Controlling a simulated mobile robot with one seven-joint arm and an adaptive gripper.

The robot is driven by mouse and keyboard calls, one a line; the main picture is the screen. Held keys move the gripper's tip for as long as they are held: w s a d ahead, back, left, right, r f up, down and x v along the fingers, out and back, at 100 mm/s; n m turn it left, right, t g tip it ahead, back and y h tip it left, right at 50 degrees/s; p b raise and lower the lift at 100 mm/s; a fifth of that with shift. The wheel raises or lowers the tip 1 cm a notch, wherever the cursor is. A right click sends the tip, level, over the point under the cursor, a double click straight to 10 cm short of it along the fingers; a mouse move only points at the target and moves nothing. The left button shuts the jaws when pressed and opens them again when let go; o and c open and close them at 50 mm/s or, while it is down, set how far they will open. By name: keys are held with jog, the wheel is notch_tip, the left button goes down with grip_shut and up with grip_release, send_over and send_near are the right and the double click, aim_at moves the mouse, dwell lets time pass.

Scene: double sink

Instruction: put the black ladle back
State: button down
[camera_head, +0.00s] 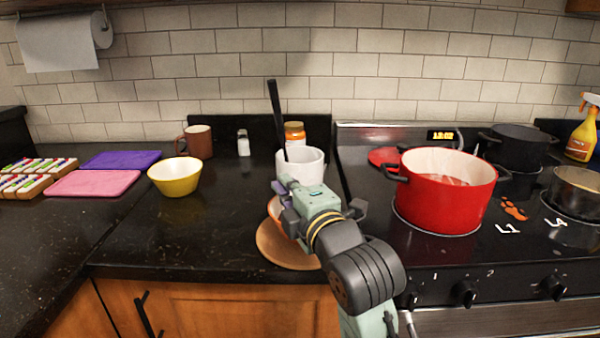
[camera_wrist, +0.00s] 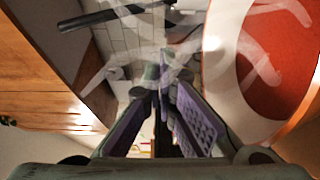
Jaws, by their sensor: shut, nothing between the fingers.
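The black ladle (camera_head: 275,112) stands tilted in the white crock (camera_head: 313,168), its long dark handle rising out of the top and leaning left. Its lower end is hidden inside the crock. My gripper (camera_head: 281,190) is in front of the crock, low over the counter, and partly covers the crock's lower part. In the wrist view my gripper (camera_wrist: 158,88) shows purple-padded fingers brought together with nothing between them. A dark bar (camera_wrist: 115,15) crosses the top of that view and looks like the ladle's handle, apart from the fingertips.
A brown round plate (camera_head: 285,256) lies beneath my gripper. A red pot (camera_head: 446,195) stands on the stove to the right. A yellow bowl (camera_head: 175,177), brown mug (camera_head: 198,141) and orange-lidded jar (camera_head: 295,133) stand nearby. The front-left counter is clear.

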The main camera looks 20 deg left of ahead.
jog(key=shift+w+a+p, duration=0.65)
jog(key=shift+w+a, duration=0.2)
jog(key=shift+w, duration=0.95)
jog(key=shift+w+a+p, duration=0.6)
jog(key=shift+w+a, duration=0.3)
jog(key=shift+w, duration=0.85)
jog(key=shift+w+a+p, duration=0.65)
jog(key=shift+w+a, duration=0.2)
jog(key=shift+w, duration=0.95)
jog(key=shift+w+d+b, duration=0.1)
jog(key=shift+w+b, duration=0.5)
jog(key=shift+w, duration=0.2)
